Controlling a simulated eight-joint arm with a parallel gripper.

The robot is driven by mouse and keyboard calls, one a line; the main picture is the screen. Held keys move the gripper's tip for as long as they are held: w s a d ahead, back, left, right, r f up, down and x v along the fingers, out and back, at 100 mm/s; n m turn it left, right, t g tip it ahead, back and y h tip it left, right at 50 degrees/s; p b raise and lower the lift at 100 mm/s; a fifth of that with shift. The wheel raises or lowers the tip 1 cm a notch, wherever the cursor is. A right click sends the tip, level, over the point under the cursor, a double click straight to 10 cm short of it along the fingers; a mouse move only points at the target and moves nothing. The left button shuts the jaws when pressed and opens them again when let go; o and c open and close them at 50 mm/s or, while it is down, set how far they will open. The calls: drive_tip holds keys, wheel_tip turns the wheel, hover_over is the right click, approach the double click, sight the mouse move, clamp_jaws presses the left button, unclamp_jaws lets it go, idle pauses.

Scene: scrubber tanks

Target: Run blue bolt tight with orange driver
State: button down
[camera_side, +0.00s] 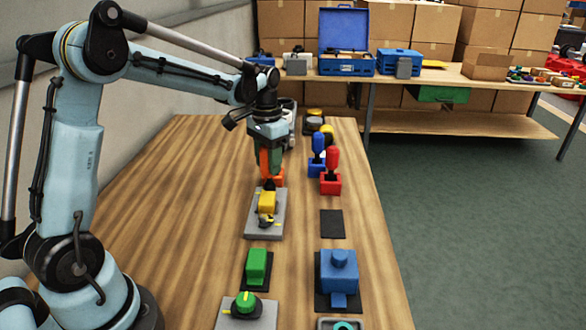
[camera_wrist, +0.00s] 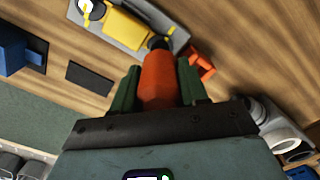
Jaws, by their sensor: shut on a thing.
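My gripper (camera_side: 268,150) is shut on the orange driver (camera_wrist: 158,80), whose body sits between the green fingers in the wrist view. The driver points down, and its dark tip is close to the far end of a grey plate (camera_side: 252,228); I cannot tell whether it touches. The plate carries a yellow block (camera_side: 267,202) and a small yellow and black part. An orange holder (camera_wrist: 202,67) is beside the driver on the table. I cannot make out a blue bolt for certain. A blue block (camera_side: 339,268) sits on a black mat at the right front.
A red driver (camera_side: 332,160) stands in a red holder (camera_side: 330,184), with a blue driver (camera_side: 318,150) behind it. A bare black mat (camera_side: 332,223) lies right of the plate. A green block (camera_side: 257,264) and green knob (camera_side: 245,302) are in front. The table's left side is clear.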

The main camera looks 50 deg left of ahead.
drive_tip(key=shift+r, duration=2.5)
